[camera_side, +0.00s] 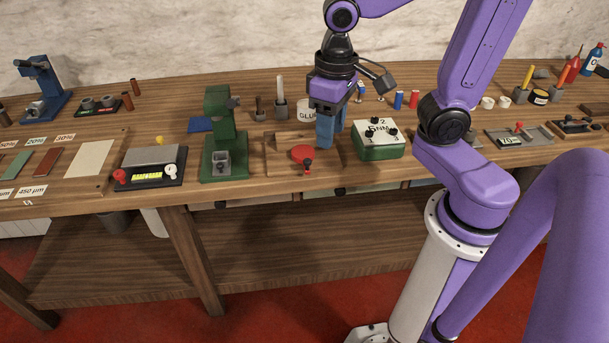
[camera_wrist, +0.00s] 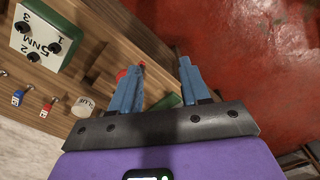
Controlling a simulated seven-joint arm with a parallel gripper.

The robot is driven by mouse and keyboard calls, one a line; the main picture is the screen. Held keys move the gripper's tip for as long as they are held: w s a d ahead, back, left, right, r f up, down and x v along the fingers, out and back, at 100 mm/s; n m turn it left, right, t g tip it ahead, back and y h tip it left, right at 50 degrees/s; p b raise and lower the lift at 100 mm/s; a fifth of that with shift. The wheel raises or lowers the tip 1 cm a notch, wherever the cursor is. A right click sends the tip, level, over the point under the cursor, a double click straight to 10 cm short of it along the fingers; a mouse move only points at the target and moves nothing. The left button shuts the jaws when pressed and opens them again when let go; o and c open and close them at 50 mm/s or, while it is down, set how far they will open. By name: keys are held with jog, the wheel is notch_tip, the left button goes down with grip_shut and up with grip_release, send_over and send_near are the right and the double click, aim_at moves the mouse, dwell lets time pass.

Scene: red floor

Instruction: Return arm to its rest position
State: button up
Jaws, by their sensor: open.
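My gripper (camera_side: 325,138) hangs from the purple arm over the wooden workbench (camera_side: 240,195), pointing down, with blue fingers. In the side view it is just above and behind a shallow wooden tray (camera_side: 275,168) that holds a red round piece (camera_side: 300,153) with a small dark-and-red knob beside it. In the wrist view the two blue fingers of my gripper (camera_wrist: 161,66) stand apart with nothing between them. Part of a red thing shows behind the left finger. Whether the fingertips touch anything is hidden.
A green box marked 5NM (camera_side: 378,150) with black knobs stands close on the right of my gripper; it also shows in the wrist view (camera_wrist: 45,32). A green press (camera_side: 222,150) stands to the left. A glue pot (camera_side: 307,108) and small coloured cylinders are behind. Red floor lies below.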

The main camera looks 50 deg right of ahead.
jog(key=s+f+n, duration=0.2)
jog(key=s+n, duration=0.8)
jog(key=s, duration=0.1)
jog(key=shift+s+d+f+n, duration=0.15)
jog(key=shift+s+f+n, duration=0.15)
jog(key=shift+f, duration=0.05)
